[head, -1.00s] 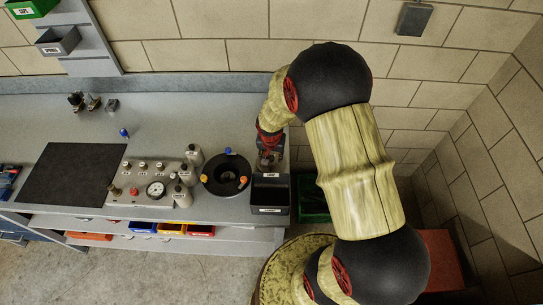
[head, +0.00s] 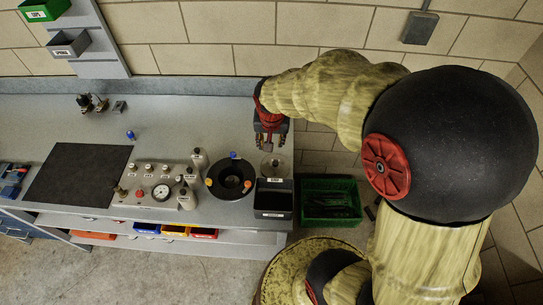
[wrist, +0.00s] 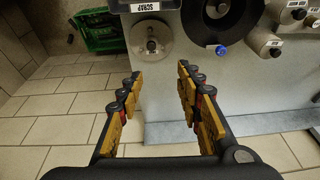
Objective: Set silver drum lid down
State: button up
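The silver drum lid (head: 273,164) is a round metal disc lying on the grey bench, just behind the scrap bin. In the wrist view the lid (wrist: 151,40) shows whole, with a small knob at its middle, and nothing grips it. My gripper (head: 269,146) is on the wall side of the lid. In the wrist view my gripper (wrist: 157,80) has its fingers spread, with nothing between them, and is apart from the lid.
The dark scrap bin (head: 273,209) stands at the bench's right front. A black drum (head: 231,195) with coloured knobs is left of it. A green crate (head: 331,218) sits on the floor to the right. The bench's back middle (head: 195,120) is clear.

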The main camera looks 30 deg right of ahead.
jog(key=s+a+r+n+t, duration=0.1)
jog(key=s+a+r+n, duration=0.2)
jog(key=s+a+r, duration=0.2)
jog(key=s+a+r+n+t+y, duration=0.1)
jog(key=s+a+r+n, duration=0.3)
jog(key=s+r, duration=0.7)
jog(key=shift+s+a+r+t, duration=0.35)
jog(key=shift+a+r, duration=0.2)
jog(key=shift+r, duration=0.2)
